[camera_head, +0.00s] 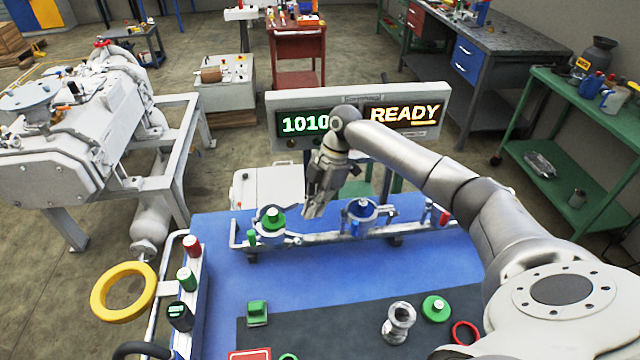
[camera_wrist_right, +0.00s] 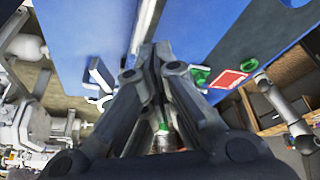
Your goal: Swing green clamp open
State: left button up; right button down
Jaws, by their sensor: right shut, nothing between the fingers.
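The green clamp (camera_head: 271,219) sits on the left part of a metal pipe rail on the blue table, with a green knob on top and a small green part at its left. My right gripper (camera_head: 311,211) points down just right of the green clamp, with a small gap in the head view. Its fingers are shut and empty; they also show together in the right wrist view (camera_wrist_right: 155,52). In the right wrist view a green-topped part (camera_wrist_right: 163,130) is partly hidden behind the fingers. Whether the fingers touch the clamp's arm I cannot tell. My left gripper is out of view.
A blue clamp (camera_head: 362,216) stands on the same rail to the right. A green block (camera_head: 257,313), a metal fitting (camera_head: 398,322), a green disc (camera_head: 435,307) and a red ring (camera_head: 466,333) lie on the dark mat. A display panel (camera_head: 358,92) stands behind.

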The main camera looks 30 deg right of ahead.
aim_at(275, 238)
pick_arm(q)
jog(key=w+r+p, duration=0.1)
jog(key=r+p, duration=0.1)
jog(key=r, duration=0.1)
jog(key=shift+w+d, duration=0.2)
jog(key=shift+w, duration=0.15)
pick_arm(e)
jog(key=a, duration=0.2)
jog(key=a+f, duration=0.1)
jog(key=a, duration=0.1)
jog(key=shift+s+a, duration=0.15)
jog(key=shift+a, duration=0.05)
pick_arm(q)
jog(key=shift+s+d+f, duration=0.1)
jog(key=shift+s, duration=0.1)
